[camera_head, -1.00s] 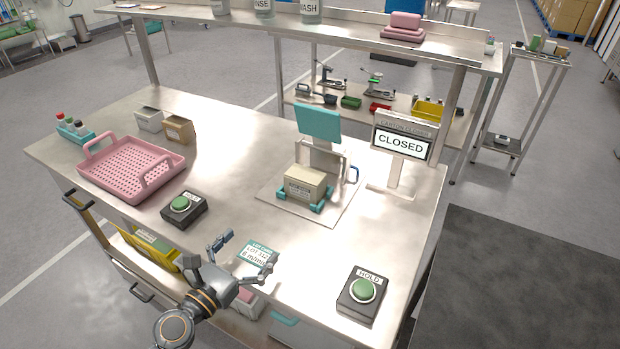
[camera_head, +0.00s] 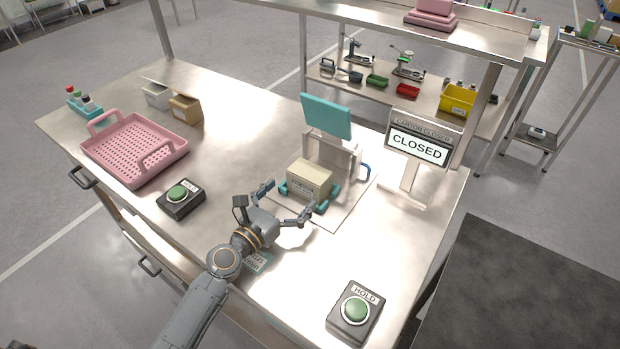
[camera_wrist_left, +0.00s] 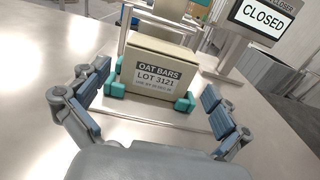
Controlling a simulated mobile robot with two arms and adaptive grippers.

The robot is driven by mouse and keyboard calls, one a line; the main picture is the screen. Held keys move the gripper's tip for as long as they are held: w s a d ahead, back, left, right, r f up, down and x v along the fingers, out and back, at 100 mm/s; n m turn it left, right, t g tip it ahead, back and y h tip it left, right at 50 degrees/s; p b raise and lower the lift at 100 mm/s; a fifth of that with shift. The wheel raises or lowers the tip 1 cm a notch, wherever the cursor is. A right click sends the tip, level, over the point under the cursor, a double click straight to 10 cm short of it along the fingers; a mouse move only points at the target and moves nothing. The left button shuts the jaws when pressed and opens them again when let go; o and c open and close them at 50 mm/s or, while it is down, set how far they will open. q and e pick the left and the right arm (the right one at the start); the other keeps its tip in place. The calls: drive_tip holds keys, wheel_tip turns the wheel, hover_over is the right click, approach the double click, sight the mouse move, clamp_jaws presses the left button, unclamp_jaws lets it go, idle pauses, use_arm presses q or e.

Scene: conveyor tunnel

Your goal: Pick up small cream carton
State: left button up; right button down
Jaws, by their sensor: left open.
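A small cream carton (camera_head: 307,180) sits upright in the teal corner holders of a carton closer fixture (camera_head: 330,158). In the left wrist view the carton (camera_wrist_left: 156,76) shows a label reading "OAT BARS LOT 3121". My left gripper (camera_head: 290,202) is open just in front of the carton, its fingers spread to either side of the carton's near face. In the left wrist view the open fingers (camera_wrist_left: 152,100) show left and right of the carton, with no contact visible. My right gripper is not in view.
A "CLOSED" sign (camera_head: 417,148) stands right of the fixture, and a raised teal flap (camera_head: 326,117) is above it. A pink perforated tray (camera_head: 100,150) and green buttons (camera_head: 179,194) (camera_head: 355,310) stand on the bench.

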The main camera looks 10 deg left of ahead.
sight(302, 183)
use_arm(q)
drive_tip(key=shift+x, duration=1.1)
drive_tip(key=shift+w+d, duration=0.3)
drive_tip(key=shift+w, duration=0.3)
drive_tip(key=x, duration=0.3)
drive_tip(key=shift+w+d, duration=0.15)
drive_tip(key=shift+w, duration=0.1)
drive_tip(key=shift+w+d+f, duration=0.1)
drive_tip(key=shift+w, duration=0.15)
drive_tip(key=shift+s, duration=0.1)
drive_tip(key=shift+c, duration=0.6)
drive_tip(key=c, duration=1)
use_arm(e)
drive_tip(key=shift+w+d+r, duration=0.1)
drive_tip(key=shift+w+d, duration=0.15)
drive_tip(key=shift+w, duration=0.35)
use_arm(q)
drive_tip(key=shift+r, duration=0.2)
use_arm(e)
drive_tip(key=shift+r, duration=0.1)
